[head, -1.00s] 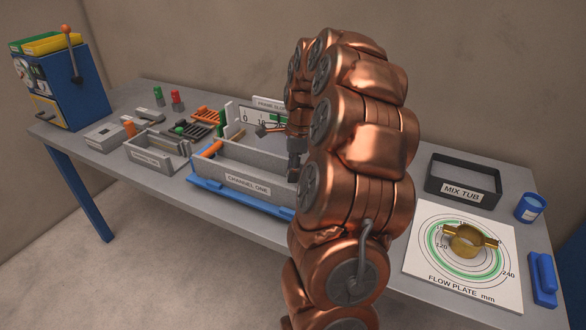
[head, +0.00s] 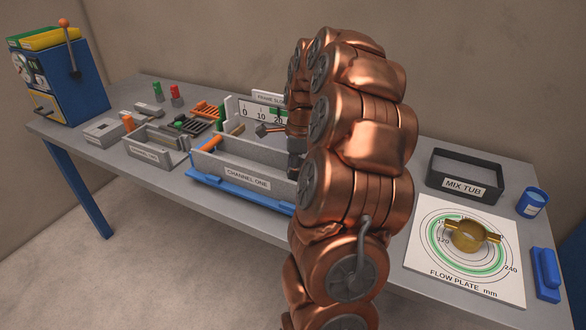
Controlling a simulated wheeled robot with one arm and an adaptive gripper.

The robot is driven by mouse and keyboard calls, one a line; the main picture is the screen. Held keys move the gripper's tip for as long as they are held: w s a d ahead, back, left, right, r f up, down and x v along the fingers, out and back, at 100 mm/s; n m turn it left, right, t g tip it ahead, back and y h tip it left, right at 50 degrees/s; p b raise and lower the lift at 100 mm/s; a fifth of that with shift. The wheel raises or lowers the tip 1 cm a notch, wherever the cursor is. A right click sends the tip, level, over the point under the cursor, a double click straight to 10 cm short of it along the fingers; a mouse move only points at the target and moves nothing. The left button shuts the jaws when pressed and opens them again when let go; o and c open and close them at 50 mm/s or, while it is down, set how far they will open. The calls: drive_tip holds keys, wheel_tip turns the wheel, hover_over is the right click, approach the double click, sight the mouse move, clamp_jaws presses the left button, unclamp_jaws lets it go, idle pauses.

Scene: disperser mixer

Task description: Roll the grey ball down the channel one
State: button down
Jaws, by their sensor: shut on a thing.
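The channel one trough (head: 247,182) is a long grey open box on a blue base, labelled CHANNEL ONE, in the middle of the bench. An orange bar (head: 212,143) sits at its left end. My gripper (head: 295,166) is mostly hidden behind my copper arm. Only dark grey parts of it show, low over the right part of the trough. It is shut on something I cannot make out. I cannot identify the grey ball; the trough's right end is hidden by my arm.
A smaller trough (head: 148,153) stands left of channel one, with racks (head: 192,126) behind. A scale board and a hammer-like tool (head: 268,129) are behind it.

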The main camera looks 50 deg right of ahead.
drive_tip(key=c, duration=0.6)
unclamp_jaws()
drive_tip(key=shift+c, duration=0.2)
wheel_tip(320, 180, up, 12)
drive_tip(key=d, duration=0.1)
drive_tip(key=shift+s, duration=0.45)
drive_tip(key=s+a+f+n+g, duration=0.1)
drive_tip(key=s+a+n, duration=0.1)
drive_tip(key=a+n, duration=0.7)
drive_tip(key=s+a+f+n, duration=0.15)
drive_tip(key=a+n, duration=0.25)
drive_tip(key=a, duration=0.9)
drive_tip(key=s+a+f+n+g, duration=0.1)
drive_tip(key=s+a+f+n, duration=0.2)
drive_tip(key=s+a+n, duration=0.2)
drive_tip(key=s+a+f+n+h, duration=0.1)
drive_tip(key=s+a+f+n, duration=0.3)
drive_tip(key=s+n, duration=0.5)
drive_tip(key=s+a, duration=0.2)
drive_tip(key=s, duration=0.3)
drive_tip(key=shift+s+a+g, duration=0.15)
drive_tip(key=shift+a+g, duration=0.15)
drive_tip(key=shift+g, duration=0.1)
